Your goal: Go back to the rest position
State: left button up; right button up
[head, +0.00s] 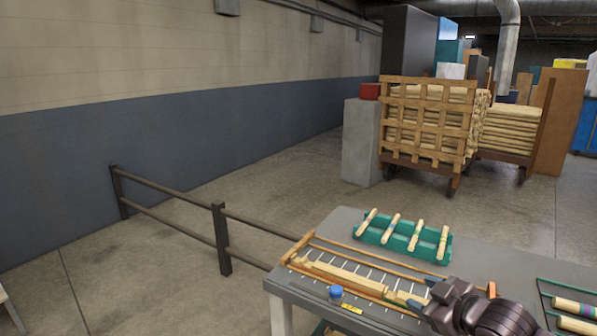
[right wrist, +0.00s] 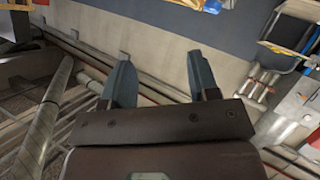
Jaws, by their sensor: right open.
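My right gripper (head: 424,298) is over the right end of the long wooden rack on the workbench (head: 500,258), at the bottom of the head view. Its arm hides part of the bench. In the right wrist view the two fingers of the gripper (right wrist: 160,72) stand wide apart with nothing between them. My left gripper is not in view.
A green tray (head: 377,239) holding several turned wooden pieces lies on the bench. The long rack (head: 345,275) has a blue cap (head: 336,292) beside it. More turned pieces (head: 575,306) lie at right. A railing (head: 219,240) stands left; loaded carts (head: 428,125) stand behind.

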jog(key=s+d+f+m+g+h, duration=0.1)
jog(key=s+f+m+h, duration=0.4)
jog(key=s+f, duration=1.9)
jog(key=s+d+m, duration=0.1)
jog(key=s+m, duration=0.3)
jog(key=shift+s+f, duration=0.2)
jog(key=shift+f, duration=0.15)
